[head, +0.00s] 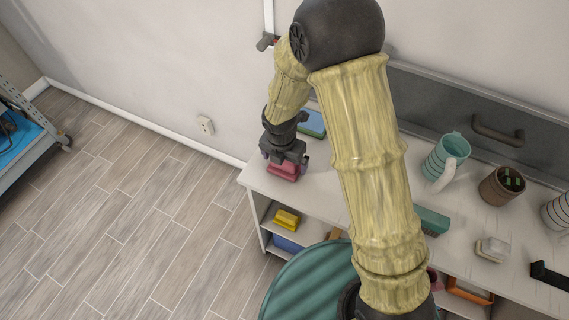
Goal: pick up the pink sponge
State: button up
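The pink sponge (283,173) is a small pinkish-red block at the left end of the white top shelf. My gripper (284,161) points down right over it, with its dark fingers beside the block's upper part. The gripper covers the top of the sponge. I cannot tell whether the fingers press on it or stand apart from it, nor whether the sponge rests on the shelf or is slightly raised.
A blue-and-green block (312,123) lies just behind the gripper. A teal mug (446,158), a brown cup (502,186), a white-topped block (492,249) and a teal block (432,220) stand to the right. A yellow block (286,219) is on the shelf below.

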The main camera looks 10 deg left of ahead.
jog(key=c, duration=1)
notch_tip(320, 180, up, 10)
jog(key=shift+r, duration=0.1)
jog(key=o, duration=0.5)
jog(key=c, duration=0.4)
